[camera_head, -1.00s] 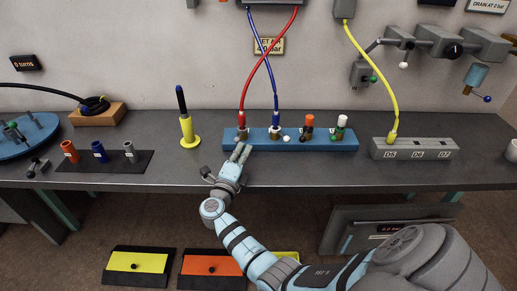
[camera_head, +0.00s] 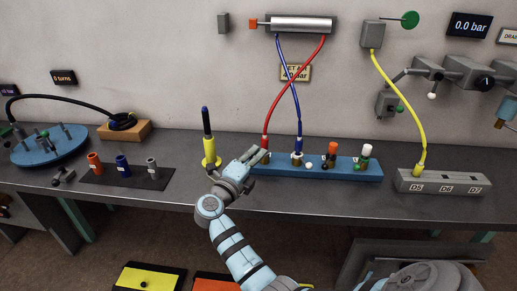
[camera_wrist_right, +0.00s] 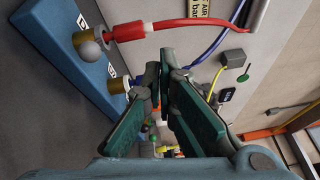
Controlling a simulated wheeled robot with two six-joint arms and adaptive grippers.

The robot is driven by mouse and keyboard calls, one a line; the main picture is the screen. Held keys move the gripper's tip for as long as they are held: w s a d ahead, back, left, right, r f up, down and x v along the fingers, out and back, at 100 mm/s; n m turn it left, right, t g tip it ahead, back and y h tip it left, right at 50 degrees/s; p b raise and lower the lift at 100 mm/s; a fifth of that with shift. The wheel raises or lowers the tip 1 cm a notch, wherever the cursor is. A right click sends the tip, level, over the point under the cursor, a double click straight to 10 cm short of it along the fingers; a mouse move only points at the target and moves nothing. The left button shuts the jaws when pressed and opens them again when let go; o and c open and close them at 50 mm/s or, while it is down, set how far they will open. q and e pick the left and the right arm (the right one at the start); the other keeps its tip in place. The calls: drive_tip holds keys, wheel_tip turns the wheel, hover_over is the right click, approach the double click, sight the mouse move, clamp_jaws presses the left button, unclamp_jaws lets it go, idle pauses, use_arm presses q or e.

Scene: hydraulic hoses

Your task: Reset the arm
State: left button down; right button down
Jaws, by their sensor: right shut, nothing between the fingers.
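My right gripper (camera_head: 251,156) is over the front-left end of the blue manifold block (camera_head: 328,168), just left of the red hose's end fitting (camera_head: 265,154). It is shut and empty; its dark green fingers (camera_wrist_right: 163,84) also show in the right wrist view. The red hose (camera_head: 295,87) and blue hose (camera_head: 290,72) cross between the wall cylinder (camera_head: 302,24) and the block. In the right wrist view, the red hose end (camera_wrist_right: 128,31) lies beyond the fingers, apart from them. My left gripper is not in view.
A yellow-and-black upright tool (camera_head: 209,148) stands left of my gripper. A dark mat (camera_head: 140,182) with several coloured fittings lies farther left. A yellow hose (camera_head: 411,105) runs to the grey block (camera_head: 440,182) at right. The bench front (camera_head: 330,200) is clear.

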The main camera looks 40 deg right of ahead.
drive_tip(key=shift+r, duration=1.2)
